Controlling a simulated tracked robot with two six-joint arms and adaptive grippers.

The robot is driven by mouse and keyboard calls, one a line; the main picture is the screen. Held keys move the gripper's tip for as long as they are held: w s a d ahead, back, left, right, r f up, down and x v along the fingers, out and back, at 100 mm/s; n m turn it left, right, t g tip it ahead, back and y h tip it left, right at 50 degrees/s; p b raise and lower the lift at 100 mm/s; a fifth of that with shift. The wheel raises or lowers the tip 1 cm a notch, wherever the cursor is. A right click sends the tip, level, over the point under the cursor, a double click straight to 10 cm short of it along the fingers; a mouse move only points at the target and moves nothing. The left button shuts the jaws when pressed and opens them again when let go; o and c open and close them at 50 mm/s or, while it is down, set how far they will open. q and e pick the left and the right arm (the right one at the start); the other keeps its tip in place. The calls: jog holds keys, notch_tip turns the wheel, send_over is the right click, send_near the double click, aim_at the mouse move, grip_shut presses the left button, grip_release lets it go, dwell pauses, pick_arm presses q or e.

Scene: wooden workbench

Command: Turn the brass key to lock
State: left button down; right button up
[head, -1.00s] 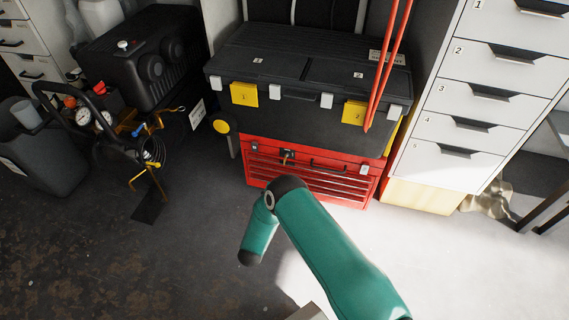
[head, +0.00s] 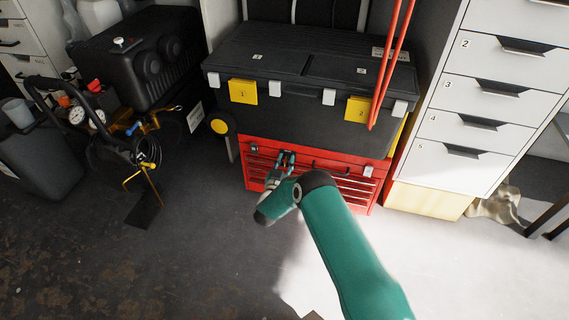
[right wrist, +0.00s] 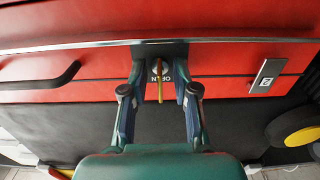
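The brass key (right wrist: 160,82) sits in a round lock on a dark plate (right wrist: 167,52) on the front of the red tool chest (head: 343,165). In the right wrist view the key's bar runs nearly upright in the picture, beside an upside-down OPEN marking. My right gripper (right wrist: 160,70) is open, with one finger on each side of the key and a visible gap to it. In the head view my right gripper (head: 286,157) is at the chest's upper front and largely covers the lock. My left gripper is in neither view.
A black toolbox (head: 310,85) with yellow tags stands on the red chest. The chest has a black handle (right wrist: 40,80) and a small labelled latch (right wrist: 267,76). A white drawer cabinet (head: 480,100) is at right; a black compressor (head: 140,60) is at left.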

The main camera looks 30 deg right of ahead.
jog(key=shift+c, duration=0.3)
grip_shut()
jog(key=shift+a, duration=0.15)
